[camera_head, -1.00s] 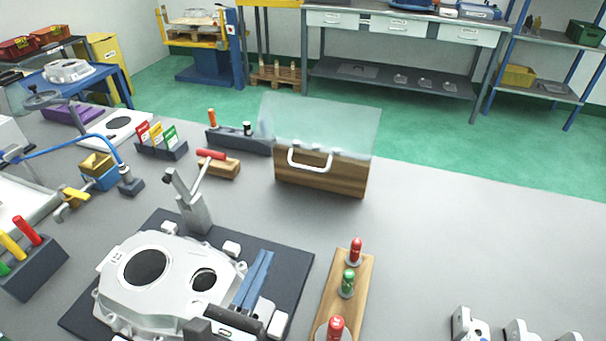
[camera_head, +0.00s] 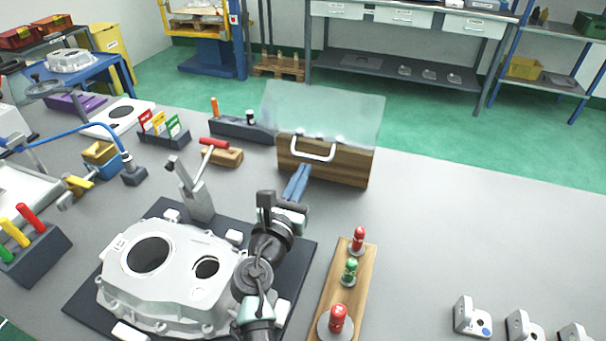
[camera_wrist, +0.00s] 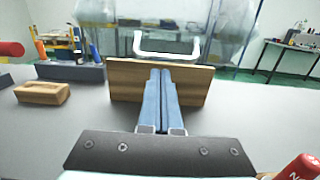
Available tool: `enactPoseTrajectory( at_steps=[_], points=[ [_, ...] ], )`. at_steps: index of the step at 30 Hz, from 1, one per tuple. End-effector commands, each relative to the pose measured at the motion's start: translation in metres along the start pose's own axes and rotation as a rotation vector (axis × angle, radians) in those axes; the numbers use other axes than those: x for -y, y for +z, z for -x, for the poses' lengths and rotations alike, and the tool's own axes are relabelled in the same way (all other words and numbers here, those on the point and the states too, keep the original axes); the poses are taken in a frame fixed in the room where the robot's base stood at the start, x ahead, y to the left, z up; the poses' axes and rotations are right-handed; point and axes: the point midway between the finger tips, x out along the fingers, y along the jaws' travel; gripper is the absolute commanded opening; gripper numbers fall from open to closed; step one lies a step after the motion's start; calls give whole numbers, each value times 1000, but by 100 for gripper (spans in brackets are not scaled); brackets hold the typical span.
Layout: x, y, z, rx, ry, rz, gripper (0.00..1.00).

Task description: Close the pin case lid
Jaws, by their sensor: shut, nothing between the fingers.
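The pin case (camera_head: 350,168) is a wooden box at the back middle of the grey bench. Its clear lid (camera_head: 335,112) stands raised above and behind the box, with a white handle (camera_head: 313,151) along the lid's near edge. The handle also shows in the wrist view (camera_wrist: 167,45), above the wooden front (camera_wrist: 195,82). My gripper (camera_head: 304,170) is shut and empty, its blue fingers together. In the wrist view the fingertips (camera_wrist: 160,72) overlap the wooden front, below the handle; whether they touch the wood I cannot tell.
A red-handled tool on a wooden block (camera_head: 222,155) and a dark rack (camera_head: 240,129) stand left of the case. A big aluminium casting (camera_head: 170,270) with a clamp lies on a dark mat. A pin board (camera_head: 345,285) stands at front centre. The bench right of the case is clear.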

Motion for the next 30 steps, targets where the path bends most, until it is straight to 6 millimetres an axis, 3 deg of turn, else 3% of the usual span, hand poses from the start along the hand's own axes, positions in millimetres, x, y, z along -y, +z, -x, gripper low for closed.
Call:
enactPoseTrajectory(
  at_steps=[30],
  points=[
    [1,9,-6,-57,-1,0,0]
  ],
)
